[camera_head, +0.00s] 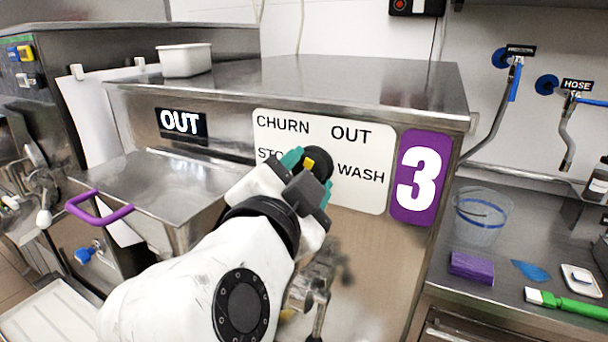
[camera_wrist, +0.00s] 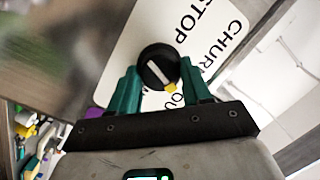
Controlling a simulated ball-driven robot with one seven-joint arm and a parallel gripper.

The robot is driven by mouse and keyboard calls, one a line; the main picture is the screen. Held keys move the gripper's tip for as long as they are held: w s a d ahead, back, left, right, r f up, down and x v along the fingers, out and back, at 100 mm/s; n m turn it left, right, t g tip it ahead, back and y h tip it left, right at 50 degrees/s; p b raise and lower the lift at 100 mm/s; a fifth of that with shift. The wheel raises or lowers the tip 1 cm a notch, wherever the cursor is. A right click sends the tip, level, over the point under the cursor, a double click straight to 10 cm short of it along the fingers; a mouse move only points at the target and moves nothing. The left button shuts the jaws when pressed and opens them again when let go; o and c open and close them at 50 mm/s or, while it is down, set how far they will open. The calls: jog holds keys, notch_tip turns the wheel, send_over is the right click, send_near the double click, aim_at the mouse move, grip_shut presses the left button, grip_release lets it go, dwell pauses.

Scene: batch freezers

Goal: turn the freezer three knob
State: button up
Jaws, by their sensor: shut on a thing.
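The freezer three knob (camera_head: 319,158) is round and black, on a white label plate (camera_head: 372,196) marked CHURN, OUT, STOP and WASH beside a purple 3 sign (camera_head: 420,178). My gripper (camera_head: 308,174) is at the knob, with its teal fingers partly around it. In the wrist view the knob (camera_wrist: 157,62) sits between the two teal fingers of my gripper (camera_wrist: 159,74), which are shut on it. Its white line slants, and a yellow tip points toward the partly hidden OUT lettering. My gripper and arm cover part of the STOP word in the head view.
A white tub (camera_head: 184,60) stands on the freezer top. A clear bucket (camera_head: 482,216), a purple sponge (camera_head: 471,268) and a green brush (camera_head: 568,304) are on the right counter.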

jog(key=shift+w+a+r+n+g+h+p, duration=0.1)
jog(key=shift+n+g+h+p, duration=0.35)
jog(key=shift+n+p, duration=2.15)
jog(key=shift+a+r+n+g+h+p, duration=0.1)
jog(key=shift+n+g+h+p, duration=0.75)
jog(key=shift+n, duration=3)
jog(key=shift+w+a+n+g+h+p, duration=0.1)
jog(key=shift+n+p, duration=2.15)
jog(key=shift+n, duration=1)
jog(key=o, duration=1)
jog(key=shift+o, duration=0.2)
jog(key=b+v, duration=0.3)
jog(key=v, duration=0.7)
jog(key=shift+s+a, duration=0.25)
jog(key=shift+s, duration=0.1)
